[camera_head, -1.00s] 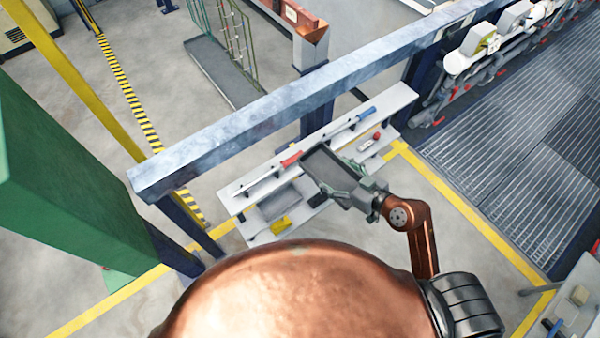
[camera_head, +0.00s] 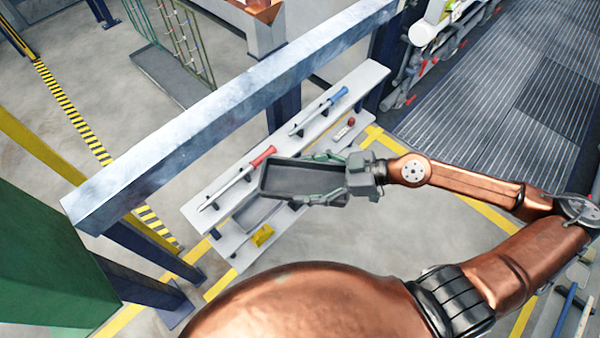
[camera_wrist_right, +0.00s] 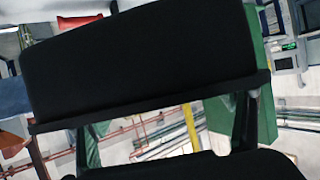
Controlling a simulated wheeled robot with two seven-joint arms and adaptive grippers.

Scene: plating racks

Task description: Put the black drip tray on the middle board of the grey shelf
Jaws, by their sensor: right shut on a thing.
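The black drip tray (camera_head: 300,180) is in my right gripper (camera_head: 335,180), which is shut on its right end. In the head view the tray is held in front of the grey shelf (camera_head: 205,190) and covers part of its boards. In the right wrist view the dark tray (camera_wrist_right: 140,65) fills much of the picture. A lower board (camera_head: 228,243) of the shelf shows below the top one. The tray's height relative to the boards is hard to tell. My left gripper does not show.
The top board carries a red-handled tool (camera_head: 245,172) and a blue-handled tool (camera_head: 320,112). A yellow item (camera_head: 262,235) and a grey tray-like item (camera_head: 257,213) lie lower down. A blue-grey beam (camera_head: 240,100) runs behind the shelf. Floor in front is clear.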

